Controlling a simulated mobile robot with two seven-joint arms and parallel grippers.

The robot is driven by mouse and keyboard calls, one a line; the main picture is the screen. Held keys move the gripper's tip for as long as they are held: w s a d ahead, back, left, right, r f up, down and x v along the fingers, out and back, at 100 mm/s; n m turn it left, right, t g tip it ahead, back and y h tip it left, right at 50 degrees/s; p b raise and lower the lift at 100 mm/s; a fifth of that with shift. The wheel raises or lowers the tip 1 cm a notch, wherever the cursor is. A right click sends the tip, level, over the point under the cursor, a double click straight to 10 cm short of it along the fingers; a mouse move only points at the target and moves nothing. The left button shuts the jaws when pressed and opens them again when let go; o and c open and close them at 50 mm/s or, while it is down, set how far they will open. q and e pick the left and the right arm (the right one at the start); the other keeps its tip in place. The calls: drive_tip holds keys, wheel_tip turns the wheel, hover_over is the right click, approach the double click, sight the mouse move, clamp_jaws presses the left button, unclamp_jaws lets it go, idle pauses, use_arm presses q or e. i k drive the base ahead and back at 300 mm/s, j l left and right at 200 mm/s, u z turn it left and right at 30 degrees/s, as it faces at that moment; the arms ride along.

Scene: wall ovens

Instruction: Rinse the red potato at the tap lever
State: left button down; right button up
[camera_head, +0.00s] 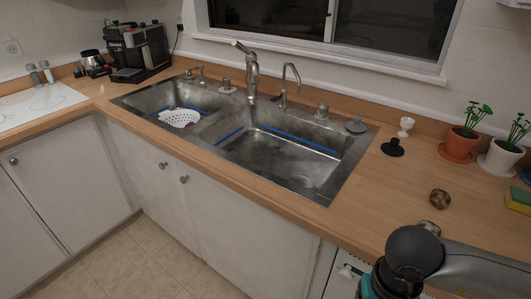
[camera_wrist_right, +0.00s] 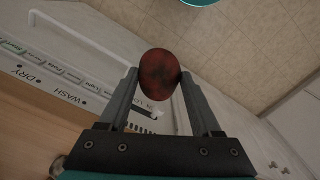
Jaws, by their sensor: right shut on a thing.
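The red potato (camera_wrist_right: 160,77) is dark red and oval, held between the fingertips of my right gripper (camera_wrist_right: 158,82) in the wrist view. That gripper is shut on it, over the front of the counter and the floor. The potato is not visible in the head view, where my right arm fills the lower right corner. The tap (camera_head: 252,75) stands behind the double sink, with its lever (camera_head: 240,46) on top pointing up and left. The right sink basin (camera_head: 290,150) looks empty. My left gripper is not in view.
A white colander (camera_head: 180,117) sits in the left basin. A mottled brown round thing (camera_head: 439,198) lies on the counter, near a black stopper (camera_head: 393,147). Potted plants (camera_head: 460,145) and a sponge (camera_head: 519,199) stand at right. A coffee machine (camera_head: 137,50) stands back left.

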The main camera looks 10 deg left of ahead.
sight(235, 42)
drive_tip(key=i+j+z, duration=0.15)
drive_tip(key=j, duration=0.25)
drive_tip(key=i+j+z, duration=0.15)
drive_tip(key=j, duration=0.2)
drive_tip(key=i+j+z, duration=0.1)
drive_tip(key=j, duration=0.3)
drive_tip(key=i+j+z, duration=0.15)
drive_tip(key=j, duration=0.3)
drive_tip(key=k, duration=0.05)
